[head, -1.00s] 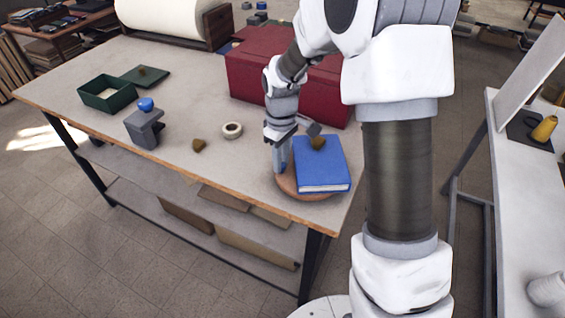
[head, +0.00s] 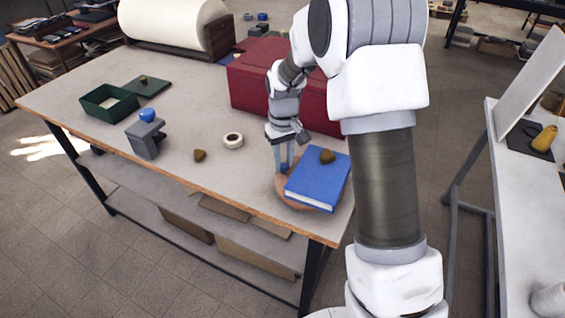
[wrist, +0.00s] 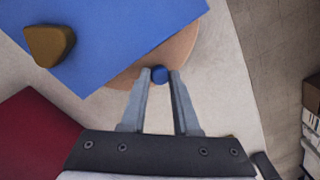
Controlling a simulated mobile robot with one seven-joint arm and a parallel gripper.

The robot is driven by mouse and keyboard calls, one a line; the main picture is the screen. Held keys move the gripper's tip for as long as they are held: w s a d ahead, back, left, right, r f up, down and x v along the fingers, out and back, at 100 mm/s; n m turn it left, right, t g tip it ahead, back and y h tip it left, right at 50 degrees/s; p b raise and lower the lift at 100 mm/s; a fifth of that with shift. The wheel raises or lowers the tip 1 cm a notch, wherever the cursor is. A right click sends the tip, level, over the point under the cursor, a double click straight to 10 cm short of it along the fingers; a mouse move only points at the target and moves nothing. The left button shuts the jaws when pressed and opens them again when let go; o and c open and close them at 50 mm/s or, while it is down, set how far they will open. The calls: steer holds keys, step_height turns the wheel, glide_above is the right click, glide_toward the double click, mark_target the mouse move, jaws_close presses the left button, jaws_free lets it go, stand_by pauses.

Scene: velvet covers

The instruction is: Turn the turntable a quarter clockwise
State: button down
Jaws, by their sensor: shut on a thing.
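The turntable (head: 283,192) is a round, wood-coloured disc near the front right corner of the workbench. A blue book (head: 320,180) lies on it and hides most of it. A brown lump (head: 327,156) sits on the book's far edge; it also shows in the wrist view (wrist: 50,45). My gripper (head: 284,168) points down at the turntable's left side, beside the book. In the wrist view my gripper (wrist: 160,78) is shut on a small blue peg (wrist: 159,74) at the turntable's rim.
A large dark red box (head: 275,85) stands behind my gripper. To the left are a white tape roll (head: 233,140), a brown lump (head: 200,155), a grey block with a blue knob (head: 146,138) and a green open box (head: 108,102). The bench edge is close in front.

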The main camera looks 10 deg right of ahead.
steer(key=shift+w+d+m, duration=0.2)
steer(key=shift+w+m, duration=0.15)
steer(key=shift+m, duration=0.25)
steer(key=shift+w, duration=0.1)
steer(key=c, duration=0.7)
jaws_free()
step_height(320, 180, up, 18)
steer(key=shift+f+p, duration=0.25)
steer(key=shift+p, duration=0.3)
